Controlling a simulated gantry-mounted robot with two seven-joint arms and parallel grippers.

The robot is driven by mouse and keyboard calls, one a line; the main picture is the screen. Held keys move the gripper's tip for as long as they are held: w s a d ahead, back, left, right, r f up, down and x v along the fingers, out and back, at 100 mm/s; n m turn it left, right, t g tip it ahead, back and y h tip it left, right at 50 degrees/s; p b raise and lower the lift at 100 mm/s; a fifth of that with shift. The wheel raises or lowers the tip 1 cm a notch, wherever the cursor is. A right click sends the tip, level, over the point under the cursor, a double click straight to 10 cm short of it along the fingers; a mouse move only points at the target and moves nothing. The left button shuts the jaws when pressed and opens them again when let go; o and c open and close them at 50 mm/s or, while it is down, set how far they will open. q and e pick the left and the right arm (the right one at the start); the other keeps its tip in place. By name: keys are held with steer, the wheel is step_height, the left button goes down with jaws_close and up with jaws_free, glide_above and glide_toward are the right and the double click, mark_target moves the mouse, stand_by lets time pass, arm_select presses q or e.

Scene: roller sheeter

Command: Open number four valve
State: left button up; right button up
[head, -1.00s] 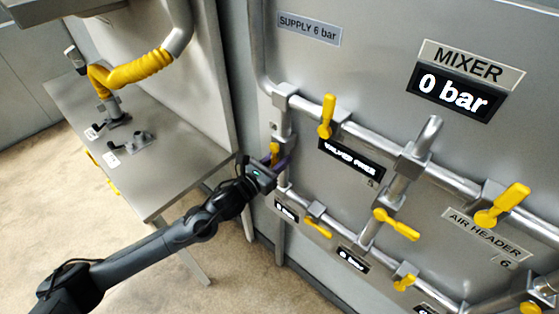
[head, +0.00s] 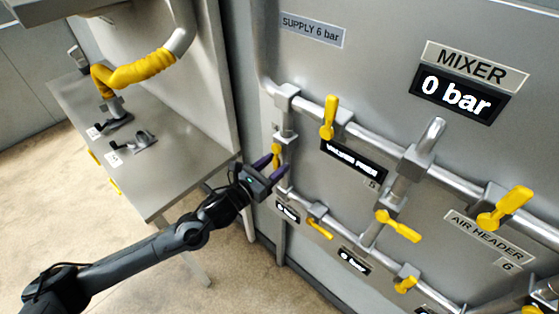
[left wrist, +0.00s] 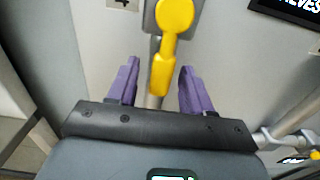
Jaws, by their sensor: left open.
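A yellow valve handle (head: 276,153) sits on the vertical pipe at the left end of the pipework. In the left wrist view the yellow handle (left wrist: 166,50) hangs down from its round hub, roughly in line with the pipe. A plate (left wrist: 123,4) beside it shows part of a figure that looks like a 4. My left gripper (head: 272,166) is open at this valve. In the left wrist view its purple fingers (left wrist: 157,85) stand either side of the handle's lower end, with gaps on both sides. My right gripper is not in view.
Other yellow valves, such as the upper one (head: 329,117) and the air header one (head: 504,208), sit to the right on the panel. The mixer display (head: 455,94) reads 0 bar. A metal table (head: 165,165) stands at the left, close to my left arm.

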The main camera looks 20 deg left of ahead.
arm_select(q)
steer(key=v, duration=0.8)
steer(key=shift+f, duration=0.1)
